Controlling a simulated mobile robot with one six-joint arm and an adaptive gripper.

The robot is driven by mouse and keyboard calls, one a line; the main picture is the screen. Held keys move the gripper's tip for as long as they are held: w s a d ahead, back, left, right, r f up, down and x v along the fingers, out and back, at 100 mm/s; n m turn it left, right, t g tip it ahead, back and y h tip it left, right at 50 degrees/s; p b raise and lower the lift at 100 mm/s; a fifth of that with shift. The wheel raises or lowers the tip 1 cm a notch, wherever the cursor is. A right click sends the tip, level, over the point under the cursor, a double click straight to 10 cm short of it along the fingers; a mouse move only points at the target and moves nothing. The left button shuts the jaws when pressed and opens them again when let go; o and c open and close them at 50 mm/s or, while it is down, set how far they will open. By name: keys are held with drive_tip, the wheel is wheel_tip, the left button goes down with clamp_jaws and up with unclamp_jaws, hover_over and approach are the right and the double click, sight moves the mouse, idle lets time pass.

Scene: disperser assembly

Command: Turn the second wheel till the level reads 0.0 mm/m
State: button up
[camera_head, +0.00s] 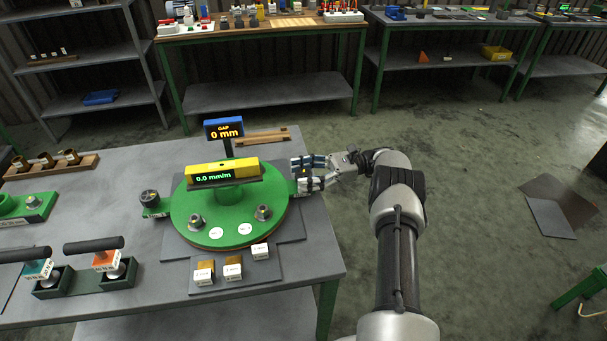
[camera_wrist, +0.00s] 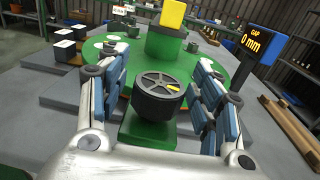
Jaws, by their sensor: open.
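The yellow level (camera_head: 222,174) lies on the hub of the round green plate (camera_head: 190,225), and its green display reads 0.0 mm/m. One black wheel (camera_head: 149,197) stands on a green block at the plate's left side. Another wheel (camera_wrist: 161,87), dark with a spoked top and a yellow mark, stands on a green block in the wrist view. My gripper (camera_head: 308,173) is at the plate's right edge in the head view. In the wrist view my gripper (camera_wrist: 163,100) is open, with one finger on each side of that wheel. I cannot tell whether the fingers touch it.
A blue gap display (camera_head: 224,129) reading 0 mm stands behind the plate; it also shows in the wrist view (camera_wrist: 257,43). Several white-labelled blocks (camera_head: 232,271) lie in front of the plate. Black-handled tools (camera_head: 95,243) stand at the front left.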

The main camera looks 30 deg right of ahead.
sight(302, 174)
wheel_tip(302, 174, up, 10)
idle(0.7)
idle(0.4)
drive_tip(key=s+a+r+n+g+h, duration=0.2)
drive_tip(key=a+r+n+h, duration=0.15)
drive_tip(key=a+r, duration=0.45)
drive_tip(key=s+a+r+n+g+h, duration=0.25)
drive_tip(key=s+a+n+h, duration=0.3)
drive_tip(key=s+a, duration=0.45)
drive_tip(key=s+f+n+t+h, duration=0.1)
drive_tip(key=s+n+h, duration=0.3)
drive_tip(key=s, duration=0.7)
drive_tip(key=s+d+f+n+t+h, duration=0.1)
drive_tip(key=s+n+t+h, duration=0.3)
drive_tip(key=s+n, duration=0.3)
drive_tip(key=s, duration=0.4)
drive_tip(key=shift+f+n+h, duration=0.3)
drive_tip(key=shift+f, duration=0.05)
